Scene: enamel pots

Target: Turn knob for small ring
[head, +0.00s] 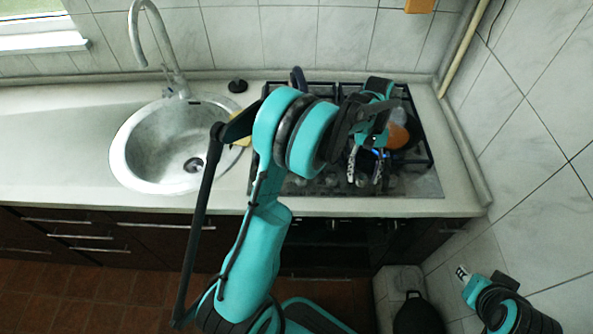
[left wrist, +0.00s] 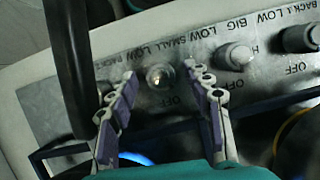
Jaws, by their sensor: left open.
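The stove (head: 418,184) has a metal front strip with printed labels and a row of knobs. In the left wrist view, a round knob (left wrist: 160,76) by the label SMALL sits between the fingertips of my left gripper (left wrist: 159,71). The fingers are open, one on each side of it, and I cannot tell whether they touch it. Another knob (left wrist: 236,56) by the label BIG is to its right. In the head view my left gripper (head: 366,168) points down over the stove front. My right gripper (head: 463,272) is at the lower right; its jaw state is unclear.
An orange pot (head: 397,135) stands on the stove's right side. A blue glow (left wrist: 134,159) shows beyond the knobs. Another knob (left wrist: 299,39) is farther right. A round sink (head: 130,163) is set in the counter to the left. A tiled wall closes the right side.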

